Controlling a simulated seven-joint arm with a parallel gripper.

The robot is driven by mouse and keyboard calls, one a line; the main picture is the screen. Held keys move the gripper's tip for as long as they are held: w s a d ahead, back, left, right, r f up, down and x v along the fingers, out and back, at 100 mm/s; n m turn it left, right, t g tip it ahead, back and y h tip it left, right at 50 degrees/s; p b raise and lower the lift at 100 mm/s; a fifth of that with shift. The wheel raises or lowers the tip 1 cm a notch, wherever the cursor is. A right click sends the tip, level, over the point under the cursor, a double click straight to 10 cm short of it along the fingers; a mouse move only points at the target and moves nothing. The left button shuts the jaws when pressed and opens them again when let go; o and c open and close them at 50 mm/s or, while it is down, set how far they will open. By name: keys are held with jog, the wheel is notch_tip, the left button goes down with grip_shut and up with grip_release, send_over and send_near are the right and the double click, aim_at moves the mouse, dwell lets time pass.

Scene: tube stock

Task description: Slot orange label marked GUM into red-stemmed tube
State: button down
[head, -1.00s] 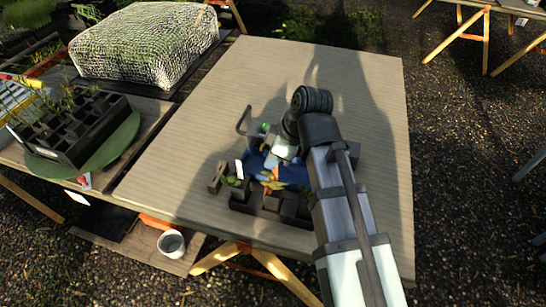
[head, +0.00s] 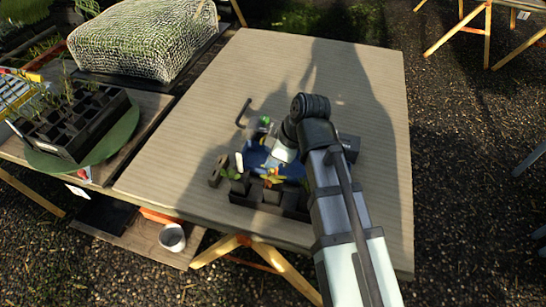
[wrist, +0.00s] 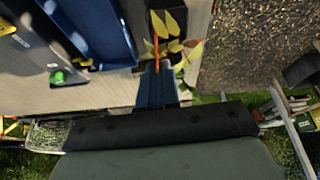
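My gripper (wrist: 157,82) points at a plant in the wrist view, its dark blue fingers close together. A thin orange strip, seen edge-on, stands out from between the fingertips; it looks like the orange label (wrist: 156,50). No lettering can be read. The strip is right at a plant with yellow-green leaves (wrist: 168,22), which has a reddish stem piece low among the leaves. Whether the strip is inside that tube cannot be told. In the head view, the leaves and a bit of orange-red (head: 270,172) show just left of my arm, above the dark tube block (head: 268,194).
A blue tray (wrist: 100,30) lies beside the plant, with a small green object (wrist: 57,77) near it. The table (head: 210,110) is clear at the back and left. A black cell tray (head: 75,125) stands on the left bench.

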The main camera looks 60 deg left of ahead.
jog(key=shift+f, duration=0.95)
jog(key=shift+f, duration=0.25)
jog(key=c, duration=1.8)
grip_release()
jog(key=o, duration=0.5)
jog(key=shift+r, duration=0.1)
jog(key=v, duration=1.3)
jog(key=shift+r, duration=0.3)
jog(key=shift+w+d, duration=0.1)
jog(key=shift+w, duration=0.05)
